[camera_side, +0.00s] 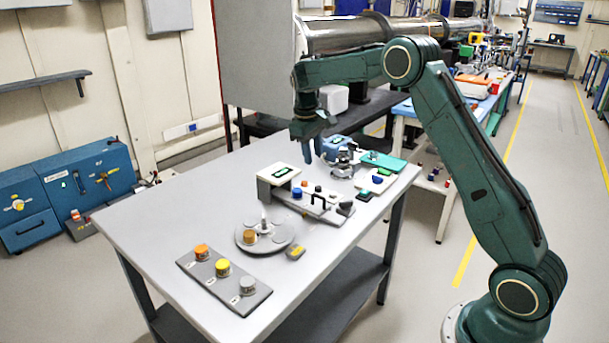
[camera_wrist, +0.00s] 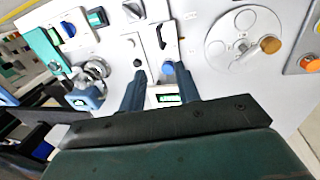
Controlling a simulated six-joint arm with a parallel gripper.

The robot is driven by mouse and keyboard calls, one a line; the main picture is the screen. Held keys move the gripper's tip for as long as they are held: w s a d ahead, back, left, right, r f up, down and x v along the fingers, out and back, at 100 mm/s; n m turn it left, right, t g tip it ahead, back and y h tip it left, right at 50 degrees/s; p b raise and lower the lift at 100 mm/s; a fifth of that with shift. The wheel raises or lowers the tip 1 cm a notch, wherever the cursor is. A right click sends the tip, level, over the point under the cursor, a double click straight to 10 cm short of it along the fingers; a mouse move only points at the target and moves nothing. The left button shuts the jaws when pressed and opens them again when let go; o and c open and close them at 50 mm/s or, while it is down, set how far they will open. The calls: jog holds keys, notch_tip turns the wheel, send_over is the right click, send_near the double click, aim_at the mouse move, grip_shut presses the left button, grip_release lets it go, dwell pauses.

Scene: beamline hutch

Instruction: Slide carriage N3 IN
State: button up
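A light fixture plate (camera_side: 330,213) with slots lies on the grey table. It carries a blue knob (camera_side: 297,193), a black bridge-shaped handle (camera_side: 319,194) and a dark knob (camera_side: 346,208). A white box with a green display (camera_side: 279,173) stands at its left end. In the wrist view the blue knob (camera_wrist: 168,68), a dark round knob (camera_wrist: 138,63) and the black handle (camera_wrist: 163,36) show. No N3 label is readable, so I cannot tell which part is carriage N3. My gripper (camera_wrist: 160,72) is open and empty, its fingers apart; in the side view it hangs above the table behind the fixture.
A round disc (camera_side: 276,243) with an orange-brown cylinder stands in front of the fixture. A dark tray (camera_side: 207,279) holds orange, yellow and grey jars. A blue device (camera_side: 338,146), a metal cylinder (camera_side: 345,163) and a teal tray (camera_side: 391,162) stand behind.

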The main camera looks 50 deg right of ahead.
aim_at(318, 195)
jog(key=shift+f, duration=0.1)
jog(key=d+f, duration=0.1)
jog(key=f, duration=0.8)
jog(key=d+f, duration=0.1)
jog(key=f, duration=0.3)
jog(key=shift+d+f, duration=0.2)
jog(key=shift+d, duration=0.1)
grip_shut()
